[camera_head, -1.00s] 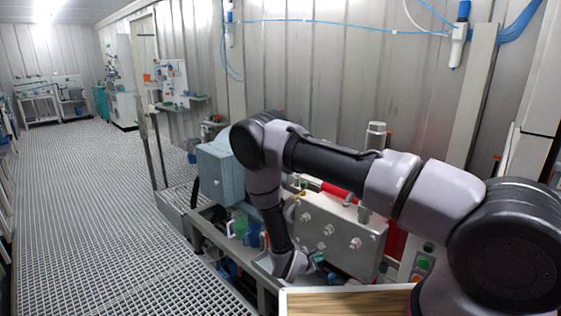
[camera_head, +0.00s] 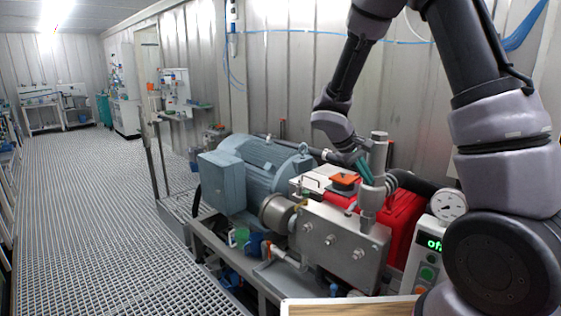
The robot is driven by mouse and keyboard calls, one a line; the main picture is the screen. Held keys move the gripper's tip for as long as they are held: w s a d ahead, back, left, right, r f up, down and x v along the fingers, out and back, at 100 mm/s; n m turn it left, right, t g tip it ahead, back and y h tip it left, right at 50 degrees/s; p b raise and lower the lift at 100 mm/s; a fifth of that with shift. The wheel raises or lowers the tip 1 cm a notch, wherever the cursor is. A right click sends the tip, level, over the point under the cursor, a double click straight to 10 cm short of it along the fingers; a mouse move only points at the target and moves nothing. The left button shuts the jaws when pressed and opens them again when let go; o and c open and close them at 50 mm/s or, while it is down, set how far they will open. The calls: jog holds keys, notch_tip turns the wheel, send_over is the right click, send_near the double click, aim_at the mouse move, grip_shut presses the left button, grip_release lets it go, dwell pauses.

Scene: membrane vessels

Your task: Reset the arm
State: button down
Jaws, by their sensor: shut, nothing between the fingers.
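My arm (camera_head: 475,115) rises from the lower right, folds at the top of the view and comes down to the wrist (camera_head: 332,122). My gripper (camera_head: 365,172) has dark teal fingers and points down to the right. It is shut with nothing in it. In the picture it lies beside the upright steel cylinder (camera_head: 378,155) of the pump. I cannot tell whether it touches the cylinder.
A blue-grey motor (camera_head: 262,165), a steel pump block (camera_head: 335,240) and a red housing (camera_head: 405,215) stand on a frame below the arm. A control box (camera_head: 428,255) and a gauge (camera_head: 448,204) are at right. The grating floor (camera_head: 95,210) is clear.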

jog(key=s+r+m+t+y, duration=0.5)
jog(key=s+r+m+y, duration=0.4)
jog(key=s+r, duration=1.1)
notch_tip(320, 180, up, 4)
jog(key=shift+s+a+f, duration=0.15)
jog(key=shift+a+f, duration=0.05)
